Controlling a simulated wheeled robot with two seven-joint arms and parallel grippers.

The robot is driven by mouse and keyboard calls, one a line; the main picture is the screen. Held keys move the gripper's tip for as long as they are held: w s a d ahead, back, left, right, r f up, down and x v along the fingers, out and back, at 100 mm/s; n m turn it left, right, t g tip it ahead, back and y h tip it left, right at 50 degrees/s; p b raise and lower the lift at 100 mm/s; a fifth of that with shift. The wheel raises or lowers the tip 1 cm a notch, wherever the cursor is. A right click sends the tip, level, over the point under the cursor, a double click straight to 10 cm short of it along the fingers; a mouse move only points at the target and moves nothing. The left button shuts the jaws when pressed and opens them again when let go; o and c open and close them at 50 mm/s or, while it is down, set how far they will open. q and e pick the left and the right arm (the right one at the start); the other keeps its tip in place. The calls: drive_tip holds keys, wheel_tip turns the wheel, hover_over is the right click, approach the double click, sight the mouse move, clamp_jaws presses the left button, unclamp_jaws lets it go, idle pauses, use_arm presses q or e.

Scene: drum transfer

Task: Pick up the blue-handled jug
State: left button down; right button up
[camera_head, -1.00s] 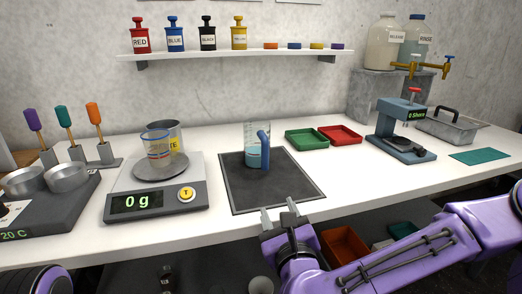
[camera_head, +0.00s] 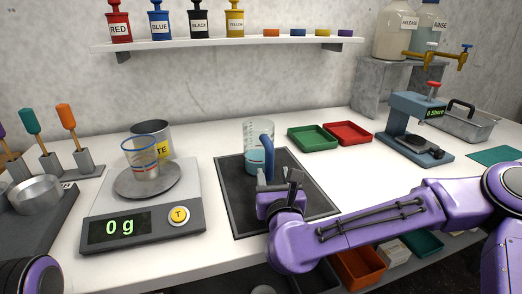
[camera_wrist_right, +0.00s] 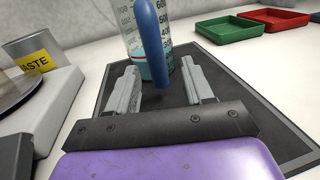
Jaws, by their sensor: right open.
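The blue-handled jug is a clear graduated beaker (camera_head: 257,135) with blue-green liquid low inside, upright on the dark mat (camera_head: 229,204). Its blue handle (camera_head: 268,152) faces the front and right. My right gripper (camera_head: 279,180) is open just in front of the jug and hides part of its lower front. In the right wrist view, the jug (camera_wrist_right: 130,36) stands beyond the open fingers (camera_wrist_right: 161,80). The handle (camera_wrist_right: 151,38) hangs in the gap between them in the picture, with no visible contact. My left gripper is out of view.
A scale (camera_head: 101,235) reading 0 g stands left of the mat, with a glass beaker (camera_head: 140,157) on its pan and a WASTE pot (camera_head: 152,132) behind. Green (camera_head: 312,138) and red (camera_head: 346,133) trays lie behind right. A shelf (camera_head: 200,43) runs above.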

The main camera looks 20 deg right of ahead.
sight(270, 168)
drive_tip(key=w+p, duration=0.1)
drive_tip(key=w, duration=0.3)
drive_tip(key=shift+w+d+r, duration=0.1)
drive_tip(key=shift+w+d, duration=0.05)
drive_tip(key=shift+w, duration=0.15)
clamp_jaws()
drive_tip(key=shift+r, duration=0.2)
